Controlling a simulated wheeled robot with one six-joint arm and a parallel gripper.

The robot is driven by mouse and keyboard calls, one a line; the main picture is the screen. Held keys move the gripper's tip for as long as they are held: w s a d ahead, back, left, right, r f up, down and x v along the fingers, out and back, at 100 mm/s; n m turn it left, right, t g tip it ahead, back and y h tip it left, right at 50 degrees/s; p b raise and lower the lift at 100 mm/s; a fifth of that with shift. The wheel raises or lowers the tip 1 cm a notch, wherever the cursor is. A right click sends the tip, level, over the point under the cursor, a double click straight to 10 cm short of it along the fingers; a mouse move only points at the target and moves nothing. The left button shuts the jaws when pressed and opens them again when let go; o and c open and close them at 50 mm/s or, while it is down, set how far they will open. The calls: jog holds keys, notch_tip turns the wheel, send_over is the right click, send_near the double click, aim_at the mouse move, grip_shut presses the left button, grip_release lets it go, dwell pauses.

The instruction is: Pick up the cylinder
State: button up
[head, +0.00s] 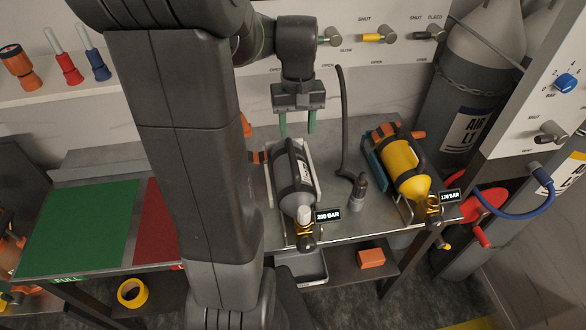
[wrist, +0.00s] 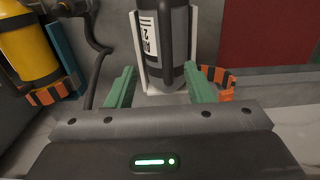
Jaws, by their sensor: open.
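A grey cylinder (head: 294,182) with a black band lies in a white cradle on the bench in the head view, with a brass valve and a "200 BAR" tag at its near end. A yellow cylinder (head: 402,166) lies in another cradle to the right, tagged "170 BAR". My gripper (head: 297,128) is above the far end of the grey cylinder, open, with green fingers pointing down. In the wrist view the grey cylinder (wrist: 168,40) shows beyond and between the open fingers (wrist: 160,85), and nothing is between the fingertips. The yellow cylinder (wrist: 28,45) is at the left there.
A black hose (head: 344,130) rises between the cylinders, ending near a small upright fitting (head: 358,190). A green mat (head: 80,228) marked "FULL" and a red mat (head: 160,215) lie left, partly behind my arm. A valve panel (head: 370,60) stands behind; large grey tanks (head: 465,110) stand right.

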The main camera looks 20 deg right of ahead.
aim_at(292, 156)
notch_tip(292, 156, down, 8)
jog(key=shift+s+a+r, duration=0.1)
jog(key=shift+s+a, duration=0.05)
jog(key=f, duration=0.2)
jog(key=w+f+p, duration=0.1)
jog(key=f, duration=0.1)
jog(key=shift+a+f, duration=0.1)
jog(key=shift+a, duration=0.2)
jog(key=shift+f, duration=0.65)
jog(key=shift+c, duration=0.2)
jog(key=shift+s, duration=0.1)
grip_shut()
jog(key=shift+s+a+f, duration=0.1)
jog(key=shift+s+f, duration=0.05)
